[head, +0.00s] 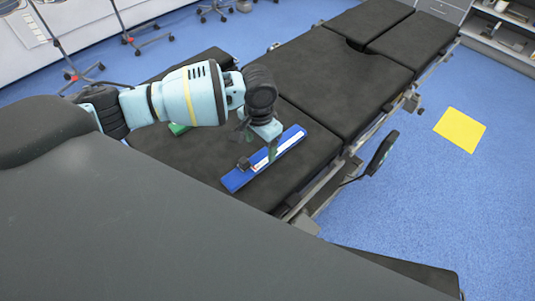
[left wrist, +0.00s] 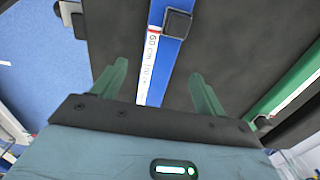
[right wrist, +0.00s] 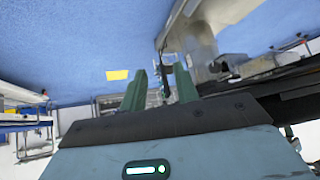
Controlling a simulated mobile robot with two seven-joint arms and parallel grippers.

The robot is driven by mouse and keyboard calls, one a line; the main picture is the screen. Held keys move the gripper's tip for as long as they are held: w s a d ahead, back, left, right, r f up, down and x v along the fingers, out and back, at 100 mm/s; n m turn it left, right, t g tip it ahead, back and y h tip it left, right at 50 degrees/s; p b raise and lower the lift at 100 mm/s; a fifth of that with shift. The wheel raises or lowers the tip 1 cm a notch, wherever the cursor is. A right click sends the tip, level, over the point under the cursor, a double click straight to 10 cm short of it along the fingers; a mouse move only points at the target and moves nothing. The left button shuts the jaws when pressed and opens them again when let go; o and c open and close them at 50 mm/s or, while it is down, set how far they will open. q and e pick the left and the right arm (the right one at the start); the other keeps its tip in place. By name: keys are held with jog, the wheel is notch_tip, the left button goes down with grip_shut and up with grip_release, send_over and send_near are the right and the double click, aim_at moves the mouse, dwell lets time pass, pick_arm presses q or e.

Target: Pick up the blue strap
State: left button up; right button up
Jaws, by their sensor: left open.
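The blue strap (head: 238,180), with a white printed label, lies flat on the black operating table pad. A black buckle block sits on it. In the left wrist view the blue strap (left wrist: 171,55) runs up between the fingers, its white label nearest them. My left gripper (head: 259,147) is above the strap with its green fingers apart, one on each side of it. The same gripper (left wrist: 158,85) is open and holds nothing. My right gripper (right wrist: 161,85) has its fingers apart with nothing between them, away from the strap. It does not show in the head view.
A green strap (head: 179,128) lies on the table pad, partly hidden behind my left arm; it also shows in the left wrist view (left wrist: 288,93). The operating table (head: 335,75) has metal side rails. A yellow square (head: 460,129) lies on the blue floor at right.

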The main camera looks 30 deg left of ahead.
aim_at(263, 156)
pick_arm(q)
jog(key=shift+w+d+f+b, duration=0.1)
jog(key=shift+w+f, duration=0.05)
jog(key=shift+f, duration=0.75)
jog(key=shift+w+d+f+b, duration=0.1)
jog(key=shift+w+f, duration=0.05)
jog(key=shift+f, duration=0.8)
jog(key=shift+w+f+b, duration=0.1)
jog(key=shift+w+f, duration=0.05)
jog(key=shift+f, duration=0.75)
jog(key=c, duration=1.1)
